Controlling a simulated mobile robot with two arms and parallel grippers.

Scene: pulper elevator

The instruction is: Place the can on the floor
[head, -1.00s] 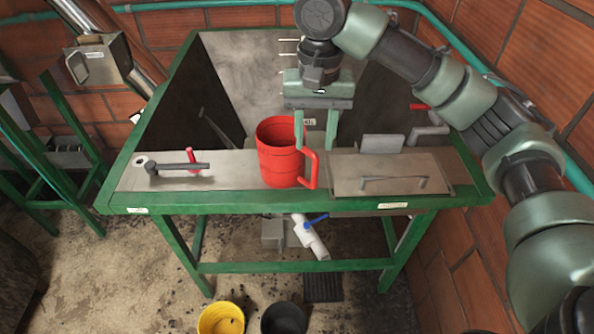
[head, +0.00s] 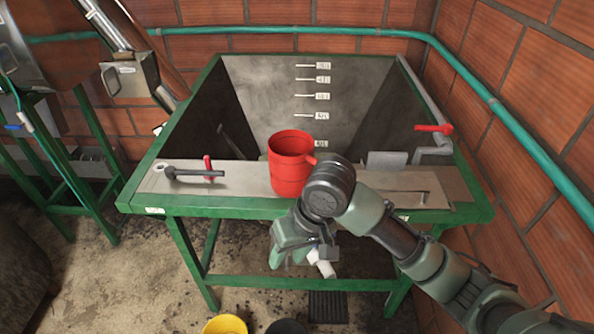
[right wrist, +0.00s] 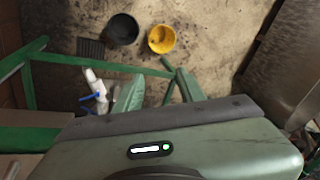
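The red can (head: 290,170), a jug with a side handle, stands upright on the front metal ledge of the green-framed hopper. In the head view my right wrist partly covers its handle side. My right gripper (head: 296,262) is low in front of the ledge's green edge, below the can and apart from it, pointing down. In the right wrist view its two fingers (right wrist: 158,82) are spread with nothing between them, so it is open. The can is not in the right wrist view. My left gripper is not in view.
A yellow bucket (right wrist: 161,39) and a black bucket (right wrist: 122,30) stand on the floor in front of the hopper. The hopper's green legs, a crossbar and a white pipe with a blue valve (right wrist: 97,92) are close to the gripper. A black-handled lever (head: 195,173) is on the ledge.

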